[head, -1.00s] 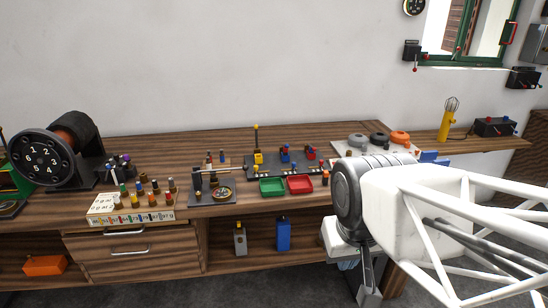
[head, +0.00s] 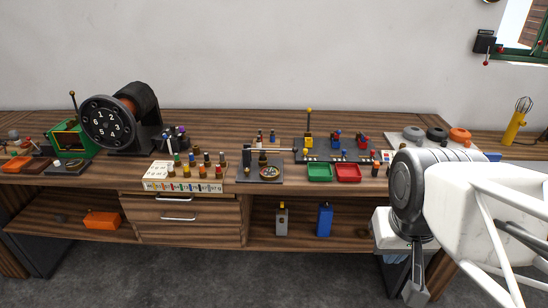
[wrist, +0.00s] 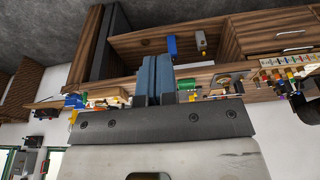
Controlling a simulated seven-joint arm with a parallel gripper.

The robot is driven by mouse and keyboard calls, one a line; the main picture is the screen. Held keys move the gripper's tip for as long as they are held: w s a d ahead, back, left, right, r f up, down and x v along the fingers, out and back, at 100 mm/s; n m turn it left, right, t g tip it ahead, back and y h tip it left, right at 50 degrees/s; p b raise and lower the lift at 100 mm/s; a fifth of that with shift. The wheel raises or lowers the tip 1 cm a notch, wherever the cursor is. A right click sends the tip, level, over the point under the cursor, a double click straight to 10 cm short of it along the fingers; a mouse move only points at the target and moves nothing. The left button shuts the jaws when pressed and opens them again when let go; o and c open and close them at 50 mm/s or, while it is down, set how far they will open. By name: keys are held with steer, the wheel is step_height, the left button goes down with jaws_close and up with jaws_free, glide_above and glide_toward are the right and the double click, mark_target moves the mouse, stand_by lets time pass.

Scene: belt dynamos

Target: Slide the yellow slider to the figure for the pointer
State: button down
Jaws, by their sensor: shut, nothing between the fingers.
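A yellow block (head: 308,143) with an upright rod and yellow knob stands on a dark panel (head: 345,157) at the back of the bench; it may be the yellow slider, but it is too small to be sure. A large black dial (head: 107,123) at left carries white figures 1 to 6. Whether it has a pointer, I cannot tell. My gripper (head: 414,293) hangs at the right, in front of the bench and well away from the block. In the wrist view, my gripper's fingers (wrist: 155,76) are together and empty.
Green (head: 320,173) and red (head: 348,173) trays sit before the panel. A pale box (head: 183,184) with several coloured pegs and a dark plate with a compass (head: 263,175) lie left of them. The floor in front is clear.

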stand_by(0.4)
